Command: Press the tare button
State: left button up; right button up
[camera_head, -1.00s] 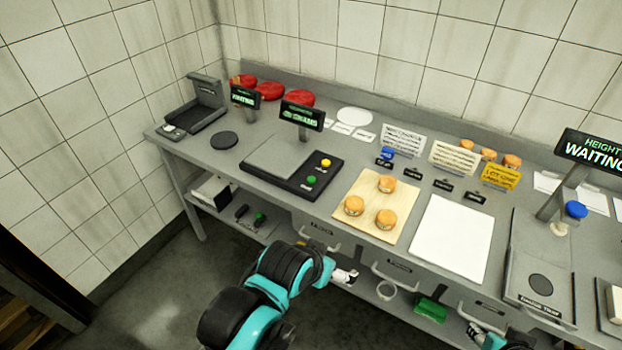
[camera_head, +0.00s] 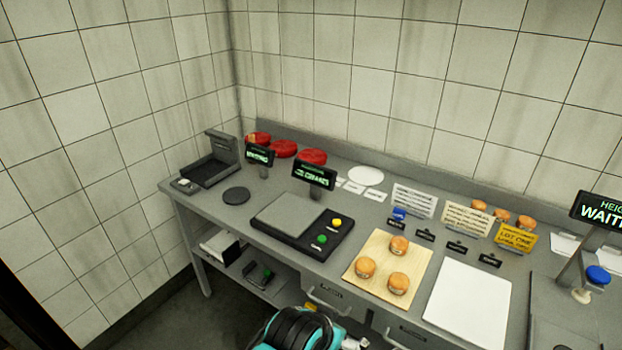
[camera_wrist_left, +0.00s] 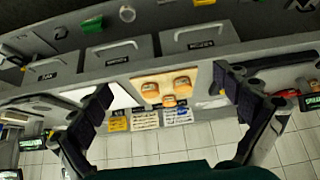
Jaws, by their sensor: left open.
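A black scale (camera_head: 283,242) with a grey plate (camera_head: 289,214) stands on the bench left of centre in the head view. Its right side carries a yellow button (camera_head: 336,222) and a green button (camera_head: 320,239). Their labels are too small to read. A lit display (camera_head: 314,175) stands behind it. My left arm (camera_head: 298,330) shows at the bottom edge, in front of the bench and short of the buttons. In the left wrist view my left gripper (camera_wrist_left: 162,80) is open with empty, widely spread fingers. My right gripper is out of view.
A wooden board (camera_head: 376,293) with three small orange cheeses stands right of the scale, beside a white sheet (camera_head: 468,304). Red cheese wheels (camera_head: 284,148) lie at the back. A blue button (camera_head: 598,275) is at far right. Drawers (camera_head: 327,297) line the bench front.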

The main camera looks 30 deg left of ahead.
pick_arm(q)
grip_shut()
dwell(0.4)
dwell(1.2)
